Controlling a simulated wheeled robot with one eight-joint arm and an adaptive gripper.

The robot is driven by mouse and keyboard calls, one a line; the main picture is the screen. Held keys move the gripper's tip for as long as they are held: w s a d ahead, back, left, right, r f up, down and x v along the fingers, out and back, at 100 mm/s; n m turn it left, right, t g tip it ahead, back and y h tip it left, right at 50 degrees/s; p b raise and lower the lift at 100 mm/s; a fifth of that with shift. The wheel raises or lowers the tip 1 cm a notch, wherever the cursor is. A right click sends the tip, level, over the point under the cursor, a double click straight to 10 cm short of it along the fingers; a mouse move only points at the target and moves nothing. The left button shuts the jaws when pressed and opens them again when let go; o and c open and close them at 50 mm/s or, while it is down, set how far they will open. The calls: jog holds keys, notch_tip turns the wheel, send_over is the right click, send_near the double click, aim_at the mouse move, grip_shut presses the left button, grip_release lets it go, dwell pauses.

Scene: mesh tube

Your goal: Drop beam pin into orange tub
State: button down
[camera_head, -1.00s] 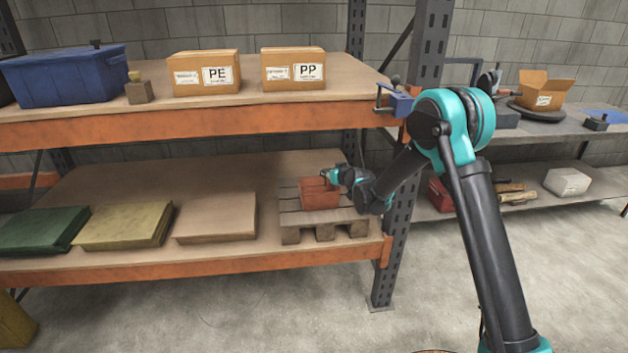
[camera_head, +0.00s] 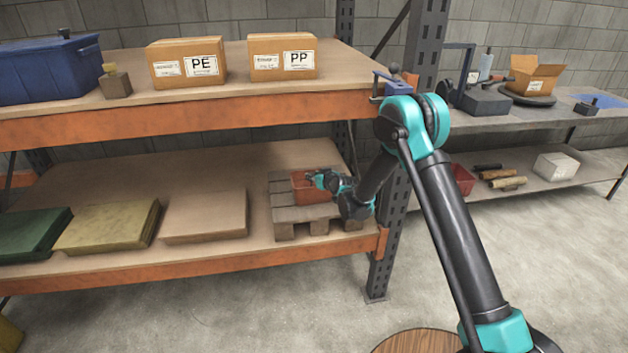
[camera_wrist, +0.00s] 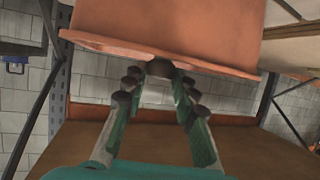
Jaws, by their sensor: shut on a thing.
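The orange tub (camera_head: 316,196) stands on the wooden pallet on the lower shelf. My gripper (camera_head: 308,176) is at the tub's upper edge, reaching in from the right, and my wrist hides part of the tub. In the wrist view, the tub's outer wall and rim (camera_wrist: 215,62) fill the top. There my gripper (camera_wrist: 158,78) has its two fingers closing in on a small dark round thing, the beam pin (camera_wrist: 159,67), held between the fingertips. The pin shows against the tub's rim; whether it touches the rim I cannot tell. The rest of the pin is hidden.
The pallet (camera_head: 285,229) sits near the right end of the lower shelf. The orange-edged upper shelf (camera_head: 200,115) is above my forearm, and a grey rack post (camera_head: 388,235) stands close to my arm. Flat pads (camera_head: 205,216) lie to the left.

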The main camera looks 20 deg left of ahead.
jog(key=shift+f, duration=0.85)
jog(key=shift+f, duration=0.4)
jog(key=shift+f, duration=0.15)
jog(key=c, duration=1.2)
grip_release()
